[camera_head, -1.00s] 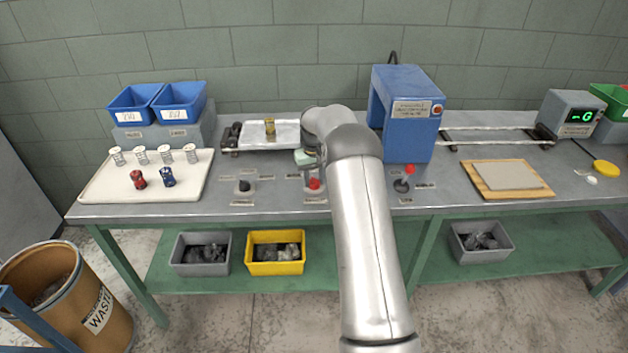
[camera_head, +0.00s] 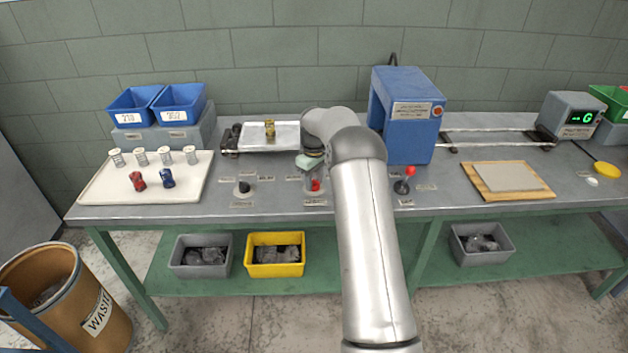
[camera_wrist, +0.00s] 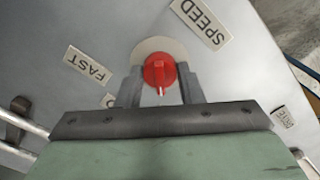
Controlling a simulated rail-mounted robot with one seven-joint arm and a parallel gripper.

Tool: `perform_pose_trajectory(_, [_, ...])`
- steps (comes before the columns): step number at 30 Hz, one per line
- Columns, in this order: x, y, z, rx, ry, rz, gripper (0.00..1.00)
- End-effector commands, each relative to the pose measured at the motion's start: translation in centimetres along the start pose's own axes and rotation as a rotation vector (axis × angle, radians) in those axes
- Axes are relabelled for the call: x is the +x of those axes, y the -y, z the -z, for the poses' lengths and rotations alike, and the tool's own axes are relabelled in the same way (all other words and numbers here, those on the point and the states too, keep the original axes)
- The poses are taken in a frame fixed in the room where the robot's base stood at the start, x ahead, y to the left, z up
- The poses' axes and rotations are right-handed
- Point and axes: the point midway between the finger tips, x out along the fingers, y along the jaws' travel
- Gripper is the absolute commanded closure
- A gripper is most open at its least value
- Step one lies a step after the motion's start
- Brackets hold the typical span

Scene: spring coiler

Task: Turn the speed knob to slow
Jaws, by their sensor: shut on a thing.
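The red speed knob (camera_wrist: 158,70) sits on a pale round base, with a white pointer mark facing the gripper palm. In the head view the knob (camera_head: 315,185) shows just under my gripper at the bench front. My gripper (camera_wrist: 160,85) is shut on the knob, one grey finger on each side. A "SPEED" label (camera_wrist: 202,22) lies beyond the knob and a "FAST" label (camera_wrist: 88,65) to its left. Another label is partly hidden by the left finger. A label at the right (camera_wrist: 283,117) is too small to read surely.
A black knob (camera_head: 243,188) stands left of my gripper and a red-ball lever (camera_head: 408,177) right of it. A blue machine (camera_head: 408,130) rises behind the lever. A metal plate (camera_head: 258,138) with a gold piece lies behind. A white tray (camera_head: 100,192) is at left.

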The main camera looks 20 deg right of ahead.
Motion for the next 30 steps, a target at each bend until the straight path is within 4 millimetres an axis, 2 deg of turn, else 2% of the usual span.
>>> perform_pose_trajectory(10, [-0.2, -0.1, 0.1, -0.003, -0.002, -0.003, 0.89])
perform_pose_trajectory(11, [-0.2, -0.1, 0.1, -0.003, -0.002, -0.003, 0.61])
perform_pose_trajectory(12, [-0.2, -0.1, 0.1, -0.003, -0.002, -0.003, 0.50])
perform_pose_trajectory(13, [-0.1, -0.1, 0.0, -0.002, -0.002, -0.002, 0.44])
perform_pose_trajectory(23, [-0.3, 0.0, 0.0, -0.002, -0.001, -0.001, 0.44])
perform_pose_trajectory(26, [-1.3, -0.1, 0.1, -0.001, -0.003, -0.003, 0.44])
perform_pose_trajectory(30, [-3.9, -0.1, 0.1, -0.002, -0.004, -0.004, 0.44])
